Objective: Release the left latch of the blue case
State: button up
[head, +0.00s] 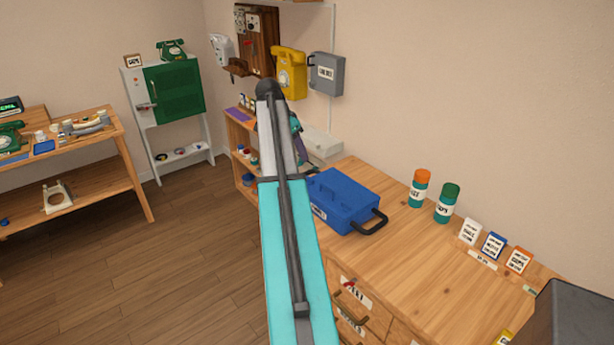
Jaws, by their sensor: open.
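The blue case (347,197) sits on the wooden counter, right of my arm in the head view. Its lid looks shut, and a dark handle (372,224) sticks out at its right end. A white label shows low on its front. My raised cyan arm covers the left part of the case, and I cannot make out the left latch. My gripper cannot be seen; the far part of my arm folds down behind the nearer link, close to the back left of the case.
Orange-capped (420,188) and green-capped (447,203) jars stand right of the case, with small cards (493,245) beyond. A yellow phone (289,73) and grey box (326,74) hang on the wall behind. The counter (415,265) is clear in front of the jars.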

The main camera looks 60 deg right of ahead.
aim_at(310, 178)
jog(key=shift+f, duration=0.15)
jog(key=shift+p+x, duration=1.9)
jog(key=shift+x, duration=4.95)
